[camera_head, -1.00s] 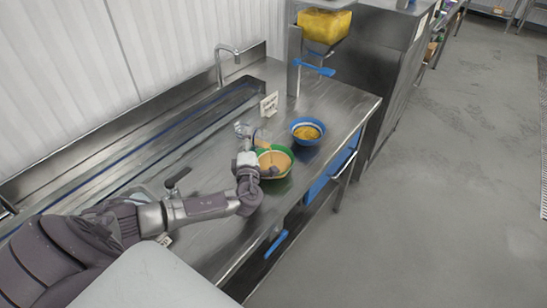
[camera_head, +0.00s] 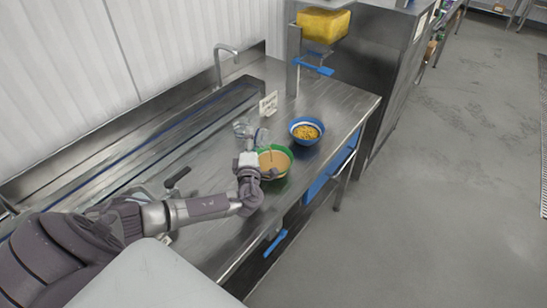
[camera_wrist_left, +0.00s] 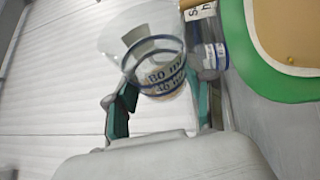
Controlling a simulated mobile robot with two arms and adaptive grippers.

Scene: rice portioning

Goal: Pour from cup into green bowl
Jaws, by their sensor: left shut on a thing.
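My left gripper (camera_head: 246,150) is shut on a clear cup (camera_head: 242,130), just left of the green bowl. In the left wrist view the cup (camera_wrist_left: 155,65) sits between the fingers (camera_wrist_left: 160,100); it has blue bands and millilitre marks, and looks mostly empty, with a little brown low down. The green bowl (camera_head: 283,177) stands on the steel counter and holds tan content. Its green rim also shows at the right of the left wrist view (camera_wrist_left: 285,86). My gripper partly hides the bowl's left side in the head view. My right gripper is not in view.
A blue bowl (camera_head: 306,143) with yellow-orange content stands behind and right of the green bowl. A second clear container (camera_wrist_left: 210,52) is close beside the held cup. A small sign (camera_head: 268,103), a sink tap (camera_head: 218,66) and a dispenser (camera_head: 322,25) stand farther back.

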